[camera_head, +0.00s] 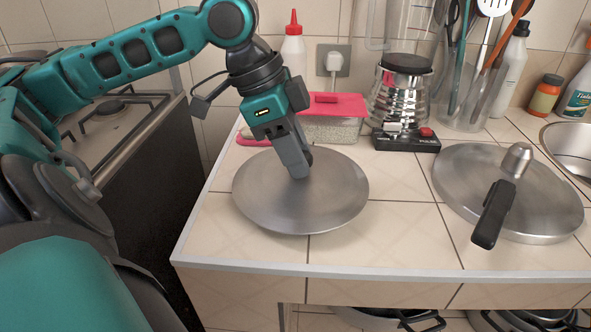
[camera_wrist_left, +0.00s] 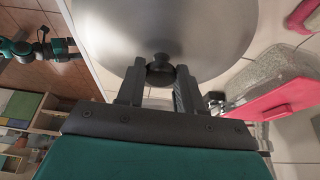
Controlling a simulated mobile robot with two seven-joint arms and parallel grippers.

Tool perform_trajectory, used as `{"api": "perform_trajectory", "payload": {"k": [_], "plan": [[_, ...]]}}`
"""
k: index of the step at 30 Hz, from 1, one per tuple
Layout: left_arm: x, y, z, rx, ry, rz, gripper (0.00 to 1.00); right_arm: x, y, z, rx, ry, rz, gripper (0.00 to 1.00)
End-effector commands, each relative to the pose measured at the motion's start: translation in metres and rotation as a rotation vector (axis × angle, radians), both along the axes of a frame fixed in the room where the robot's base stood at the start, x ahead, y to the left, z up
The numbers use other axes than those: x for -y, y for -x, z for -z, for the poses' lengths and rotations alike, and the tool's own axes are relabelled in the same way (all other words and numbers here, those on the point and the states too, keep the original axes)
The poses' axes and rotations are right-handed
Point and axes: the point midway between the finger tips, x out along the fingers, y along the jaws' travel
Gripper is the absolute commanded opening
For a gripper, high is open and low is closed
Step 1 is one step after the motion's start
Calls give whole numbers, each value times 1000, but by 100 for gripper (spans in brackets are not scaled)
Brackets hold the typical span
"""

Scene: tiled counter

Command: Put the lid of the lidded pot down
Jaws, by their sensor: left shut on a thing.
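The lid (camera_head: 270,205) is a round, shiny metal disc over the left part of the tiled counter. My left gripper (camera_head: 298,170) comes down from above and is shut on its dark knob. In the left wrist view the knob (camera_wrist_left: 160,70) sits between the two fingers, with the lid's metal face (camera_wrist_left: 165,25) beyond it. The lid looks nearly level; I cannot tell whether it touches the counter or hangs just above it. My right gripper is not in view.
A metal pan-like vessel with a black handle (camera_head: 493,215) stands at right. Behind the lid are a pink-lidded container (camera_head: 335,128), a white bottle (camera_head: 293,55) and a blender (camera_head: 402,105). Counter (camera_head: 400,240) is clear between lid and vessel. A stove (camera_head: 105,125) is at left.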

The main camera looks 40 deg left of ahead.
Motion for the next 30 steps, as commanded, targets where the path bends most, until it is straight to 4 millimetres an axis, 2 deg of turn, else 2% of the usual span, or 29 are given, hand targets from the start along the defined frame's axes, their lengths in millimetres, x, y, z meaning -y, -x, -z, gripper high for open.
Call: {"api": "perform_trajectory", "payload": {"k": [1,3,16,17,24,30], "plan": [[0,0,15,-1,1,1,0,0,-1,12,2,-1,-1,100],[0,0,21,-1,1,1,0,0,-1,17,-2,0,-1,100],[0,0,25,1,1,0,0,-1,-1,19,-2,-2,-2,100],[0,0,24,-1,1,0,38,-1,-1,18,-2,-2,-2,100],[0,0,23,-1,1,0,61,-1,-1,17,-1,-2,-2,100],[0,0,23,-1,1,0,62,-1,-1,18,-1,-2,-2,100]]}}
